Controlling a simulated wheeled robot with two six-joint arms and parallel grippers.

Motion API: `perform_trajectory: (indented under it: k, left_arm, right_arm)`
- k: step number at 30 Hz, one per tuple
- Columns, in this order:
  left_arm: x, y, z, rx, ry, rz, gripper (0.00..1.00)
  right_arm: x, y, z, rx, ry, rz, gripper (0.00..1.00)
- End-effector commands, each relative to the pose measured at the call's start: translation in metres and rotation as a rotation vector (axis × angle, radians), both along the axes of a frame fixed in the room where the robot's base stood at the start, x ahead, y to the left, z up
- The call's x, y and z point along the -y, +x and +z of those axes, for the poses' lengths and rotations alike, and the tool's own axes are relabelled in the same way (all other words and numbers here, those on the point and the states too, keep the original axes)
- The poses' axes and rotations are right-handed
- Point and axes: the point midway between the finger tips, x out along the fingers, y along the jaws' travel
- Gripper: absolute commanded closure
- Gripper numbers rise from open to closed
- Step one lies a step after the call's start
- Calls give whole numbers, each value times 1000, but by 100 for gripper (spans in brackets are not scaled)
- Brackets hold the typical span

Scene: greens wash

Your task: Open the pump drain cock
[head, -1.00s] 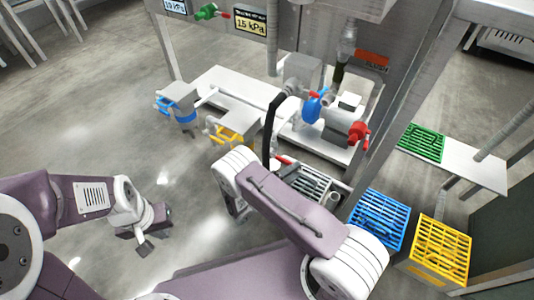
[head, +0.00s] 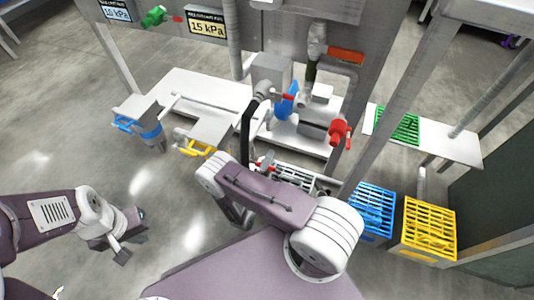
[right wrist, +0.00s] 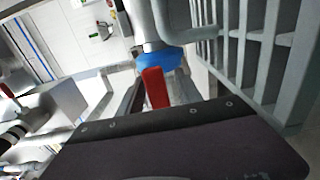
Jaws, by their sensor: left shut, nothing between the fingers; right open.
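A red lever (right wrist: 155,88) hangs below a blue collar (right wrist: 158,60) on a grey pipe in the right wrist view; it looks like the drain cock handle. My right gripper (right wrist: 155,98) is open there, with its grey fingers on either side of the lever; I cannot tell whether they touch it. In the head view a small red handle (head: 265,166) shows below the pump (head: 315,112), just behind my right arm. My right gripper is mostly hidden by that arm in the head view. My left gripper (head: 122,252) is shut and empty, low over the floor at the left.
A black hose (head: 246,135) stands beside the pump. A red valve handle (head: 339,131) is on the pump's right. Blue (head: 152,132) and yellow (head: 197,148) handled units stand left. Blue (head: 371,207) and yellow (head: 430,228) crates stand right. The left floor is clear.

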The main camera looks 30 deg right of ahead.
Motion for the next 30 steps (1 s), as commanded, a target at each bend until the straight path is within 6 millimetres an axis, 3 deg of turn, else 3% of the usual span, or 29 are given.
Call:
perform_trajectory:
  k: [7, 11, 12, 30]
  left_arm:
    - [0, 0, 0, 0, 0, 0, 100]
    - [0, 0, 0, 0, 0, 0, 100]
    - [0, 0, 0, 0, 0, 0, 100]
    - [0, 0, 0, 0, 0, 0, 100]
  right_arm:
    - [0, 0, 0, 0, 0, 0, 61]
    - [0, 0, 0, 0, 0, 0, 97]
    - [0, 0, 0, 0, 0, 0, 100]
    - [0, 0, 0, -1, 1, 0, 100]
